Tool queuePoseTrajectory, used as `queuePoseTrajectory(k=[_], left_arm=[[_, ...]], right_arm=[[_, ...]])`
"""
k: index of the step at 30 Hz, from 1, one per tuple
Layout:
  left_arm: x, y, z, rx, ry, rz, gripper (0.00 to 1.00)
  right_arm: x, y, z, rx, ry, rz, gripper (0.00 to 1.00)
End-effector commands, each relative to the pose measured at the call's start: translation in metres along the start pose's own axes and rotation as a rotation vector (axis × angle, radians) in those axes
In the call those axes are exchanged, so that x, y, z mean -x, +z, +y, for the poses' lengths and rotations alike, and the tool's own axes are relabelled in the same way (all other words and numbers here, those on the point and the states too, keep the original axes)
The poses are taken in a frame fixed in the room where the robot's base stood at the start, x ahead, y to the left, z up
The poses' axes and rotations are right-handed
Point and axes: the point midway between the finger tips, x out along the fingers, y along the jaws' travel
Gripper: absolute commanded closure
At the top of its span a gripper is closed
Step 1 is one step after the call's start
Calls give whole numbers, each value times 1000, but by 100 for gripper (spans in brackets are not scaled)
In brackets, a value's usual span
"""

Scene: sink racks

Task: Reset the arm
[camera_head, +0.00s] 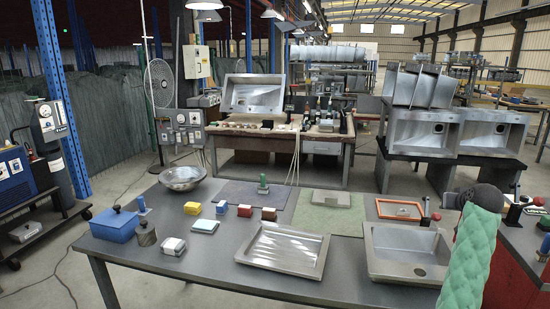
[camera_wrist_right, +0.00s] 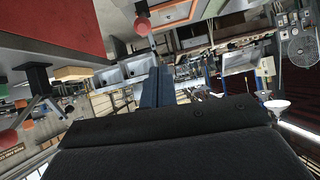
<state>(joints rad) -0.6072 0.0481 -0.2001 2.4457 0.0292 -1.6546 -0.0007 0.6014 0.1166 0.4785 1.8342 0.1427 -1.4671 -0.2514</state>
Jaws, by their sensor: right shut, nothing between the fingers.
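My right arm, in a green padded sleeve, stands at the right edge of the head view with a dark rounded joint at its top. In the right wrist view my right gripper (camera_wrist_right: 157,87) has its two dark blue fingers side by side, shut and empty. Its fingertips touch nothing that I can make out. The wrist view is turned upside down. In the head view I cannot make out the fingers of the right gripper. My left arm and gripper are in neither view.
The grey table (camera_head: 215,258) holds a steel tray (camera_head: 285,250), a sink basin (camera_head: 405,252), a steel bowl (camera_head: 182,178), a blue box (camera_head: 114,225) and several small coloured blocks. A red cabinet (camera_head: 505,265) stands at the right. Open floor lies left of the table.

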Motion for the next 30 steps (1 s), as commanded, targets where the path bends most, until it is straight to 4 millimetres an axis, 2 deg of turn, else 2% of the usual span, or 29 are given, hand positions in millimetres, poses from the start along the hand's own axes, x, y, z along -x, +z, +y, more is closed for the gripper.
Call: queuePoseTrajectory(k=[7, 11, 14, 20, 30], left_arm=[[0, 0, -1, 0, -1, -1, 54], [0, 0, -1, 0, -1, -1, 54], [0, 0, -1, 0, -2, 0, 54], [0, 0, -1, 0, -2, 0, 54], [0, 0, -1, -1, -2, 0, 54]], right_arm=[[48, -20, -48, -10, 1, 36, 100], [67, -6, -81, 8, -3, 32, 100], [76, 14, -104, 26, -6, 17, 100], [92, 70, -149, 75, -22, -30, 100], [122, 207, -218, 184, -77, -162, 100]])
